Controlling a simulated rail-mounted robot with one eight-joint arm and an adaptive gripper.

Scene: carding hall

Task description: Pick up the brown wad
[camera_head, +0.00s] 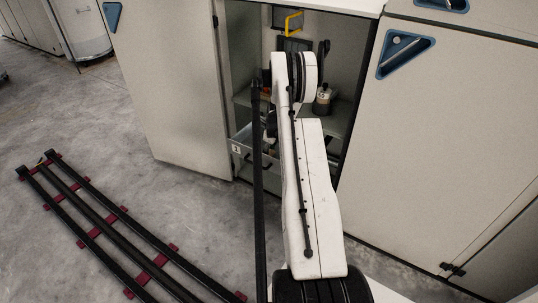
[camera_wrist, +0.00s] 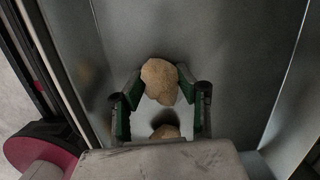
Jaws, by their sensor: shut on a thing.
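The brown wad (camera_wrist: 160,80) is a rough, tan lump in the middle of the wrist view. My gripper (camera_wrist: 160,86) has its dark fingers with green pads on either side of the wad, and the fingertips are closed on it. A second brown patch (camera_wrist: 165,132) shows lower between the fingers, partly hidden by my wrist; I cannot tell if it is another lump or a reflection. Smooth grey metal lies beyond the wad. In the head view my arm hides the gripper and the wad.
In the head view an open cabinet holds a pulled-out drawer (camera_head: 241,148) and a shelf with a small container (camera_head: 323,100). An open door (camera_head: 175,85) stands left, and a closed panel (camera_head: 430,150) right. Black rails (camera_head: 105,225) with red brackets lie on the floor left.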

